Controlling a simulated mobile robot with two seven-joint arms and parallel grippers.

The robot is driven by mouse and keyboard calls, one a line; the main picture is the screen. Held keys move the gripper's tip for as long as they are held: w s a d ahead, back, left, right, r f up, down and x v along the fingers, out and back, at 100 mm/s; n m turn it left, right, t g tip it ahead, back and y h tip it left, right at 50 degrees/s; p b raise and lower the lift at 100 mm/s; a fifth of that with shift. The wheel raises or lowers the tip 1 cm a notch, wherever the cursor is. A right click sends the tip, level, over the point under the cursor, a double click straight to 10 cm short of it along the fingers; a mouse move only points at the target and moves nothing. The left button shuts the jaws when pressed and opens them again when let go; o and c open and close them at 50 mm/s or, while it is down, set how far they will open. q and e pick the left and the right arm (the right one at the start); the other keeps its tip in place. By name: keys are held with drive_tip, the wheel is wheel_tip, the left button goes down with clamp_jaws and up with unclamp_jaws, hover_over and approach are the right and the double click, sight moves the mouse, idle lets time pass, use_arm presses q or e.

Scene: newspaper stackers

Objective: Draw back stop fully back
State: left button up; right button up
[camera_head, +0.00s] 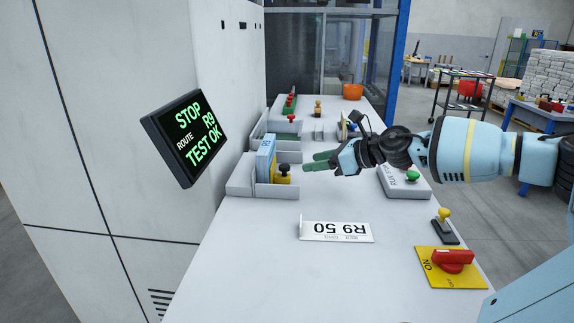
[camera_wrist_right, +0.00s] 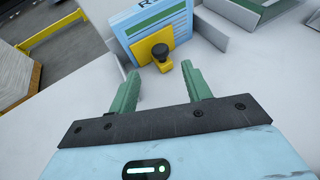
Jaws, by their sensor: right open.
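The back stop is a yellow block with a black knob (camera_head: 283,170) at the near stacker. It stands against the face of a light-blue bundle (camera_head: 265,158) in the grey stacker tray (camera_head: 240,184). In the right wrist view the yellow back stop (camera_wrist_right: 160,54) with its knob lies just ahead of my fingers. My right gripper (camera_head: 308,161) is open, with its green fingers pointing at the knob from the right. In the wrist view the fingertips (camera_wrist_right: 160,72) are either side of the knob's line, with a gap in front, not gripping it. My left gripper is not in view.
A screen (camera_head: 186,137) reads STOP, ROUTE R9, TEST OK. A green-button box (camera_head: 405,183) is at right. Another stacker (camera_head: 290,136) stands behind.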

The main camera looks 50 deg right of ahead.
sight(288, 166)
drive_tip(key=shift+w+a+f, duration=0.1)
drive_tip(key=shift+w+a, duration=0.05)
drive_tip(key=shift+w, duration=0.1)
drive_tip(key=shift+p+x, duration=0.65)
drive_tip(key=shift+x, duration=0.8)
drive_tip(key=x, duration=0.2)
drive_tip(key=shift+w+p, duration=0.3)
drive_tip(key=shift+x, duration=0.9)
drive_tip(key=shift+s+f, duration=0.1)
drive_tip(key=shift+f, duration=0.05)
clamp_jaws()
